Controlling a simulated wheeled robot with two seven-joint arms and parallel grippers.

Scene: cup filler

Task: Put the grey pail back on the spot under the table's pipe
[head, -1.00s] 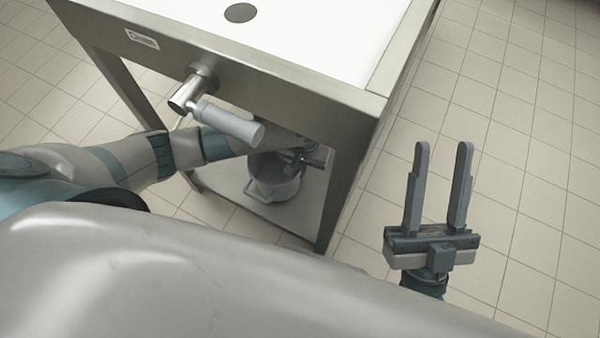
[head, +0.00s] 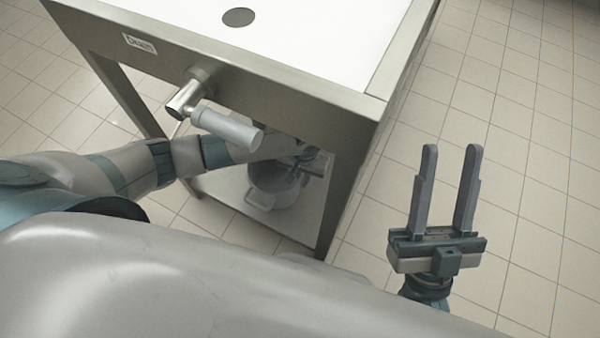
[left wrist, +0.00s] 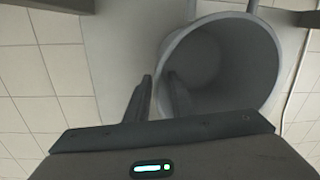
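The spot under the pipe is not clearly visible. My right gripper (head: 447,190) is open and empty, right of the table.
The table (head: 330,85) has a white top with a dark round hole (head: 238,17). Its lower shelf (head: 225,192) and front right leg (head: 335,210) are close to the pail. The tiled floor (head: 500,110) to the right is clear.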

